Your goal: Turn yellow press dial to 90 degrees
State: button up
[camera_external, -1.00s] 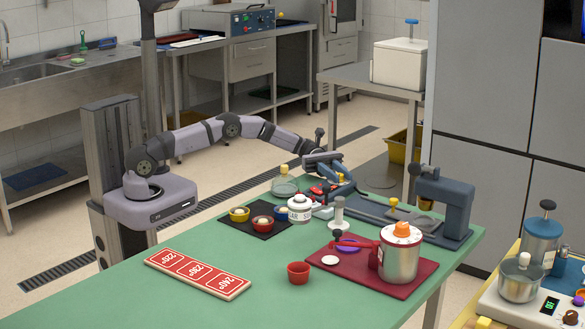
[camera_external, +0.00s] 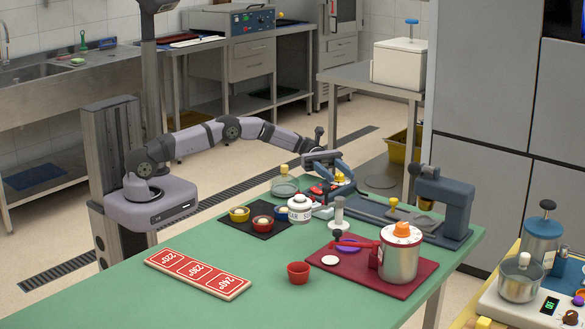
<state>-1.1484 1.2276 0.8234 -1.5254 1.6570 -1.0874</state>
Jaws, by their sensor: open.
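My gripper (camera_external: 335,174) is open at the back edge of the green table, its fingers pointing down to the right. A small yellow part (camera_external: 340,177) shows between or just behind the fingers, above a red piece (camera_external: 322,188). It looks like a dial, but the fingers partly cover it and its angle is too small to read. I cannot tell whether the fingers touch it. A second yellow knob (camera_external: 393,203) stands upright on the base plate of the blue press (camera_external: 444,205), to the right of my gripper.
A dark red mat (camera_external: 330,272) holds a steel pot (camera_external: 399,258) with an orange knob.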

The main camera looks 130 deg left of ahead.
jog(key=shift+b+v, duration=0.45)
jog(key=shift+v, duration=2.7)
